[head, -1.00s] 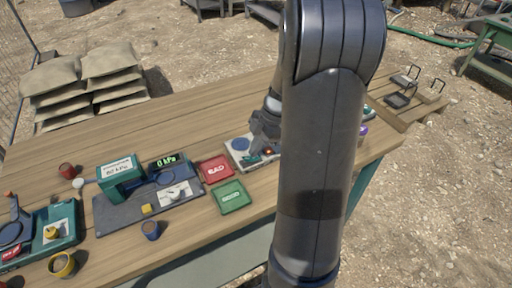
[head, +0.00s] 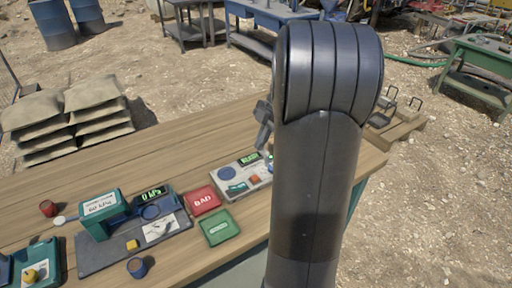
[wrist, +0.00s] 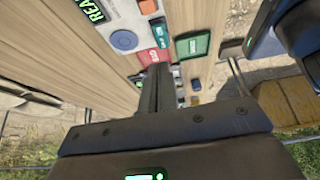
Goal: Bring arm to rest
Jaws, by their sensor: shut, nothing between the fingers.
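My gripper (wrist: 157,90) is shut and empty in the wrist view, its fingers together above the table. In the head view my arm stands upright in front of the table, and a part of the gripper (head: 264,122) shows left of it, the rest hidden behind the arm. The gripper is above the control panel (head: 257,168) and apart from it. The panel has a blue round pad, a red button and a lit green display.
Sandbags (head: 68,118) are stacked behind left. The table's back half is mostly clear.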

